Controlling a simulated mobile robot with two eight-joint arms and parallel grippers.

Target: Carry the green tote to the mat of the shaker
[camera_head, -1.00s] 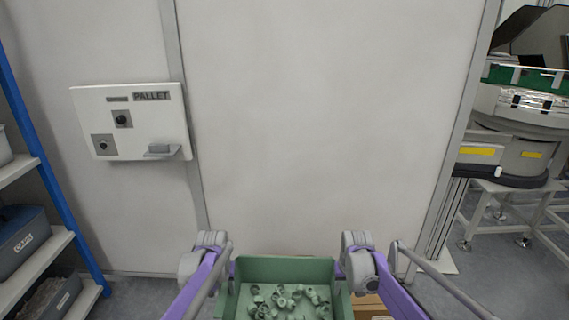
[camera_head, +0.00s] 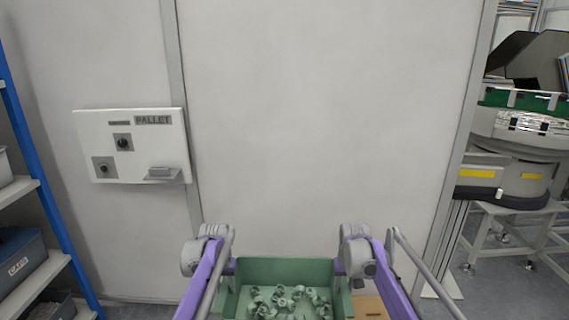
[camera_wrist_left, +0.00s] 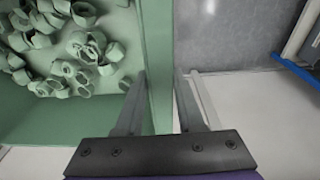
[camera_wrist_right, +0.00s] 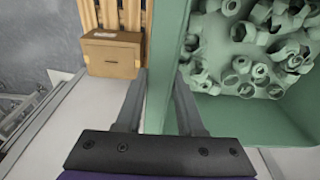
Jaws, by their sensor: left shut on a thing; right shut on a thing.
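The green tote (camera_head: 285,268) is held between my two arms at the bottom of the head view, with several pale green caps (camera_head: 290,300) inside. In the left wrist view my left gripper (camera_wrist_left: 160,100) is shut on one side wall of the tote (camera_wrist_left: 160,60). In the right wrist view my right gripper (camera_wrist_right: 160,98) is shut on the opposite wall (camera_wrist_right: 165,50). The tote looks roughly level. In the head view the fingertips are hidden behind the arms. I cannot make out a mat in these views.
A pale wall panel with a PALLET box (camera_head: 131,146) stands ahead. A blue-post shelf (camera_head: 40,185) with bins is at the left. A round machine on a stand (camera_head: 520,160) is at the right.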

